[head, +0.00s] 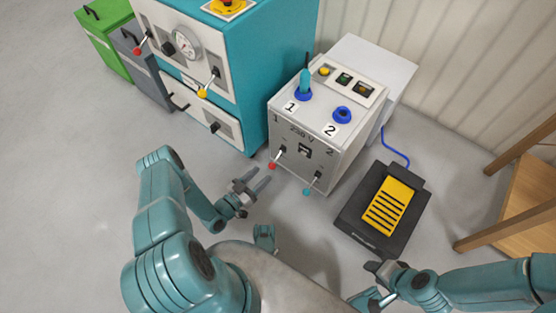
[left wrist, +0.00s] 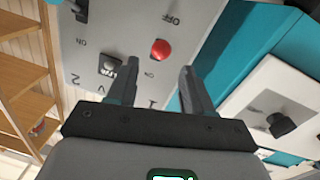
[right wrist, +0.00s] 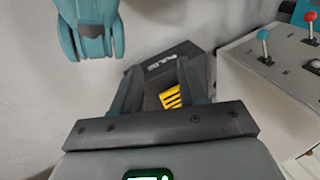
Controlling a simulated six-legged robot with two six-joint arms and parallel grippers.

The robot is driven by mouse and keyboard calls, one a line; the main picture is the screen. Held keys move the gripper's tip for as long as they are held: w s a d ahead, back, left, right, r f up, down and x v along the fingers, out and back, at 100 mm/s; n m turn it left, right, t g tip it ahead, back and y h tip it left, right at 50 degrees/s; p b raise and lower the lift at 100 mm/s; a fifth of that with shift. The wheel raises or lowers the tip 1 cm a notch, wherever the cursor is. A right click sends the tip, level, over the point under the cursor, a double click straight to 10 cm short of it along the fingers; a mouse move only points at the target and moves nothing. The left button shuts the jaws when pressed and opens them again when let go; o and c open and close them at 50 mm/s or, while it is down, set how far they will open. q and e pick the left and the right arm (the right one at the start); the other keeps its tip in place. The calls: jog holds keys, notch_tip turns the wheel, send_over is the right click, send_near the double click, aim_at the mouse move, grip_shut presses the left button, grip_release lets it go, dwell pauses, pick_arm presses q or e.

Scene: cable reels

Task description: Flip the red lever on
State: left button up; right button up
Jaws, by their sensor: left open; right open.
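The red lever (head: 272,166) is on the front of the grey 230 V box (head: 318,153), under number 1. Its knob hangs down and outward from its base. In the left wrist view its red knob (left wrist: 160,49) shows beyond and between the fingertips, with OFF above and ON below in that inverted picture. My left gripper (head: 258,187) is open and empty, just left of the lever, apart from it. It also shows in the left wrist view (left wrist: 160,70). My right gripper (head: 362,283) is open and empty near the pedal; it shows in the right wrist view (right wrist: 158,75).
A teal-knobbed lever (head: 306,191) sits right of the red one. A black foot pedal with a yellow plate (head: 388,207) lies right of the box. A teal cabinet (head: 262,70) with another red-knobbed lever (head: 138,51) stands behind left. A wooden shelf (head: 525,200) is at right.

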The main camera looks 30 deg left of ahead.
pick_arm(q)
jog(key=w+b, duration=0.1)
jog(key=w, duration=0.2)
jog(key=w+d, duration=0.1)
jog(key=w, duration=0.2)
jog(key=w+b, duration=0.1)
jog(key=w, duration=0.3)
jog(key=shift+d+b, duration=0.25)
jog(key=shift+b, duration=0.1)
pick_arm(e)
jog(key=shift+t, duration=0.5)
jog(key=f, duration=0.1)
jog(key=w+f, duration=0.2)
jog(key=shift+w+d+f, duration=0.1)
jog(key=shift+w+d, duration=0.1)
jog(key=shift+d, duration=0.1)
pick_arm(q)
grip_shut()
